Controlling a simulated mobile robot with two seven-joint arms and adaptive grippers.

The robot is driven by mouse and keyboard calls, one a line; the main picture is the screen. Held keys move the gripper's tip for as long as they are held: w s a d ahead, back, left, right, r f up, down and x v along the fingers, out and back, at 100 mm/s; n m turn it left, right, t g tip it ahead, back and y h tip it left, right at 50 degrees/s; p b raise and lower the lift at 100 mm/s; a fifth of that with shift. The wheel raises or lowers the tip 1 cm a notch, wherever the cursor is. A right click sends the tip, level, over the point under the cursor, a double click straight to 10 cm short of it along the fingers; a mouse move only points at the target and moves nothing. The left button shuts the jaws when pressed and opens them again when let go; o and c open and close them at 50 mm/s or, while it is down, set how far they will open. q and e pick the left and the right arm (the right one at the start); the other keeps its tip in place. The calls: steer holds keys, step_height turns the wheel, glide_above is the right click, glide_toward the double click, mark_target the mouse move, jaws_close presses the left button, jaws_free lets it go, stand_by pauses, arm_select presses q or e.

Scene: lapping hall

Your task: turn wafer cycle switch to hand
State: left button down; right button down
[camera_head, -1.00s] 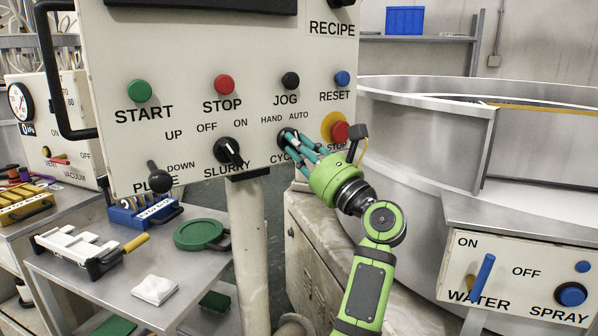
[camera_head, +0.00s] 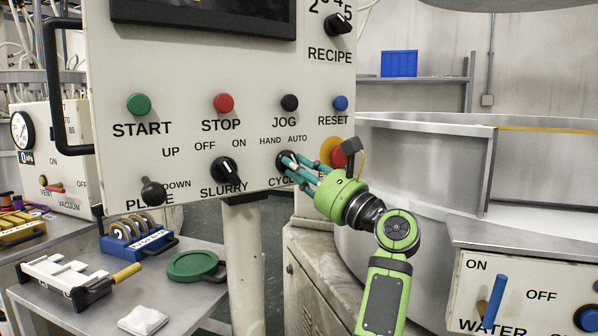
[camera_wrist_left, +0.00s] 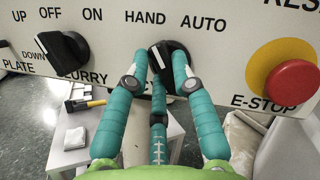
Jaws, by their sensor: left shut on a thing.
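The wafer cycle switch (camera_head: 284,161) is a black rotary knob on the white control panel, under the HAND and AUTO labels. It also shows in the left wrist view (camera_wrist_left: 173,60). My left gripper (camera_head: 293,164) is shut on this knob, with its teal fingers around it. In the left wrist view the fingertips (camera_wrist_left: 160,80) touch the knob from both sides and from below. My right gripper is not in view.
The red E-STOP button (camera_wrist_left: 291,83) on its yellow disc is close to the right of my fingers. The slurry knob (camera_head: 226,171) is to the left, pointing toward OFF. A round metal tank (camera_head: 420,160) stands behind my arm.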

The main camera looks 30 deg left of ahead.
arm_select(q)
steer(key=c, duration=1)
jaws_free()
steer(key=shift+c, duration=0.2)
steer(key=v, duration=0.7)
steer(key=shift+d, duration=0.3)
